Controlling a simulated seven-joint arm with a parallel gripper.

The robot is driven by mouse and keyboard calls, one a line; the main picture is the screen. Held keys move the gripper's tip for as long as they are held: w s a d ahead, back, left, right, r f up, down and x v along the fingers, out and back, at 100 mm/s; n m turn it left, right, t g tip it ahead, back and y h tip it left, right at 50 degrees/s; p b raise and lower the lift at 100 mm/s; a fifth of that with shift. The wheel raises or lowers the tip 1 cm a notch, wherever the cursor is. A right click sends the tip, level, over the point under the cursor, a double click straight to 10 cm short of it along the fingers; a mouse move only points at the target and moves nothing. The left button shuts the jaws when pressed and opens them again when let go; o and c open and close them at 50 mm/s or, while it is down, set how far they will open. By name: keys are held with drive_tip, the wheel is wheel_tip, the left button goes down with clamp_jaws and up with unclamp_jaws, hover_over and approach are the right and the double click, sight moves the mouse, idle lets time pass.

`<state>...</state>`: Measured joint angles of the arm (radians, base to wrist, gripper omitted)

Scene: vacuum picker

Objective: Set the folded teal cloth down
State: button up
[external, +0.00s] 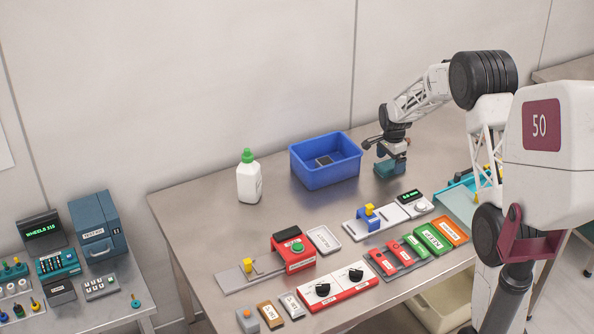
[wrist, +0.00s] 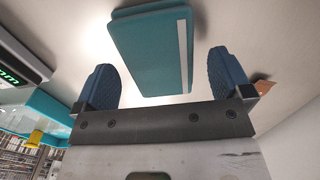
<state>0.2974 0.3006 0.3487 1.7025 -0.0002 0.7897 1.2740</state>
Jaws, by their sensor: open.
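The folded teal cloth (external: 387,170) lies on the metal table, to the right of the blue bin. In the wrist view the cloth (wrist: 148,48) is a flat folded rectangle with a white stripe along its right side. My gripper (external: 391,151) is right above the cloth in the external view. In the wrist view my gripper (wrist: 161,62) is open, with one blue finger on each side of the cloth and a gap on both sides. The cloth's underside is hidden.
The blue bin (external: 326,178) with a dark item inside stands just left of the cloth. A white bottle with a green cap (external: 249,182) stands farther left. Labelled devices, including a red box (external: 292,258), line the front. Bare table (external: 205,215) lies at left.

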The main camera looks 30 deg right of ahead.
sight(393, 164)
wheel_tip(393, 164, up, 11)
drive_tip(key=shift+f, duration=0.2)
idle(0.3)
idle(0.5)
drive_tip(key=s+a+r+n, duration=0.3)
drive_tip(key=s+a+r, duration=0.2)
drive_tip(key=s, duration=0.3)
drive_tip(key=s+a+r+n+t, duration=0.1)
drive_tip(key=s+a+r+n, duration=0.2)
drive_tip(key=s+a+r, duration=0.4)
drive_tip(key=s+a+r+n, duration=0.3)
drive_tip(key=s+a, duration=0.1)
drive_tip(key=s, duration=0.5)
drive_tip(key=s+a+f+n, duration=0.1)
drive_tip(key=s+a+n, duration=0.3)
drive_tip(key=s, duration=0.8)
drive_tip(key=s+a+f+n+t, duration=0.1)
drive_tip(key=s+a+n, duration=0.2)
drive_tip(key=s, duration=1)
drive_tip(key=shift+a+n+t, duration=0.3)
drive_tip(key=shift+a+n, duration=0.05)
drive_tip(key=shift+n, duration=0.55)
